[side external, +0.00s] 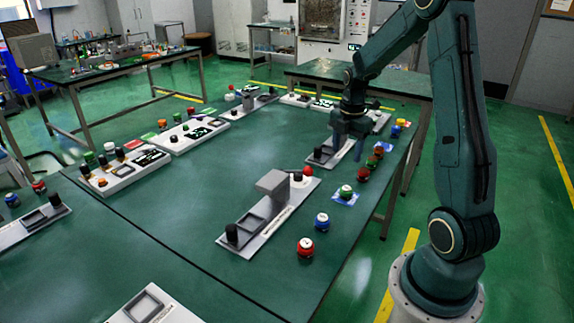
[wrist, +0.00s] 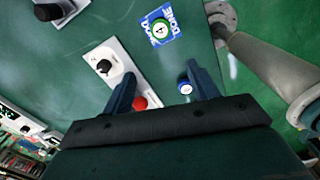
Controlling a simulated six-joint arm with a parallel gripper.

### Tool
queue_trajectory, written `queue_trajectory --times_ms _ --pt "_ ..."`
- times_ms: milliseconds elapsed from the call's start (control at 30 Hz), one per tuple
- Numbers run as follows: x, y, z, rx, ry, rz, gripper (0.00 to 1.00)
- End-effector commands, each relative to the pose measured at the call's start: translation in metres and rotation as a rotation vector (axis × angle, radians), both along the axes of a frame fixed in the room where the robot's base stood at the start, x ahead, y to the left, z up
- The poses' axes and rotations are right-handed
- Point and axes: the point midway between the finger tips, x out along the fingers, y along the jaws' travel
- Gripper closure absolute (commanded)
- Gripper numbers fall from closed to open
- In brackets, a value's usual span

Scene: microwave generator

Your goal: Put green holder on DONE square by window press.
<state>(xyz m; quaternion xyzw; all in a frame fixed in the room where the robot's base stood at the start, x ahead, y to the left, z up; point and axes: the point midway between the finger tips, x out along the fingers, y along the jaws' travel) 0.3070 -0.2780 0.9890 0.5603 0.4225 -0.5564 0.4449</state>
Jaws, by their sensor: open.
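In the side view a green holder (side external: 346,190) with a white top stands on a blue square (side external: 352,201), right of a press (side external: 272,183) with a grey block on a pale plate. The wrist view shows a green-ringed holder (wrist: 161,29) on a blue square (wrist: 169,14) lettered DONE. Another green holder (side external: 373,161) stands farther back in the row. My gripper (side external: 348,157) hangs above the table, over the row's far part. In the wrist view its fingers (wrist: 158,85) are apart.
A red holder (side external: 305,249) and a blue holder (side external: 322,221) stand in front of the square. Another red holder (side external: 363,174) stands behind it. A second plate with a black knob (side external: 318,153) lies near my gripper. The table's middle (side external: 190,190) is bare.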

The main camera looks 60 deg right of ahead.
Motion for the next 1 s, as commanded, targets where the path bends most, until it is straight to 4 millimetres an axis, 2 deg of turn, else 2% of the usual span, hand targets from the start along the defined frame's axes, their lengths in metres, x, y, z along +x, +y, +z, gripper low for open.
queue_trajectory --times_ms 233,467,700,1000 --pt "0.007 0.058 0.053 -0.031 -0.078 -0.202 0.41" --pt "-0.002 0.118 0.096 -0.025 -0.168 -0.425 0.41" --pt "-0.026 0.175 0.128 0.023 -0.263 -0.656 0.41" --pt "-0.07 0.233 0.151 0.144 -0.363 -0.941 0.41"
